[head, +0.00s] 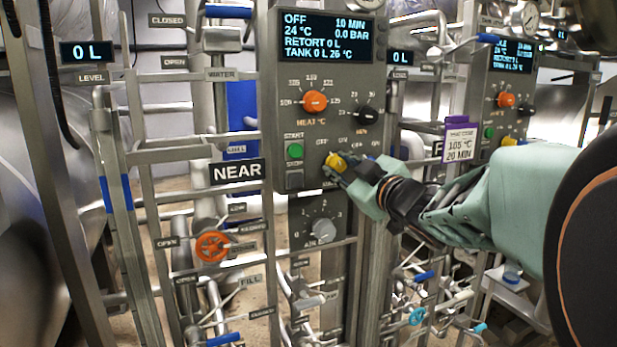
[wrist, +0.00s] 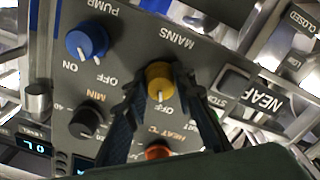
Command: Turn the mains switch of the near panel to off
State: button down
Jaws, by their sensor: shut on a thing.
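The near panel (head: 265,95) is grey and stands beside a black NEAR sign. Its mains switch (head: 336,162) is a yellow knob low on the panel's face. In the wrist view the mains switch (wrist: 160,78) sits between my two dark fingers, under an upside-down MAINS label. Its white pointer line points toward the OFF label. My gripper (head: 340,168) is shut on this knob, coming from the right. In the wrist view its fingertips (wrist: 156,80) are on both sides of the knob. The panel's display (head: 325,38) reads OFF, 10 min, 24 °C, 0.0 bar.
A blue pump knob (wrist: 87,42) is beside the mains switch. The orange heat knob (head: 315,102), black minutes knob (head: 367,115) and green start button (head: 294,151) are close above. A similar panel (head: 515,75) stands at right. Pipes and valve handles crowd below.

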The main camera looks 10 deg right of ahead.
jog(key=shift+n+b, duration=0.4)
jog(key=shift+n, duration=0.2)
jog(key=c, duration=1.6)
grip_release()
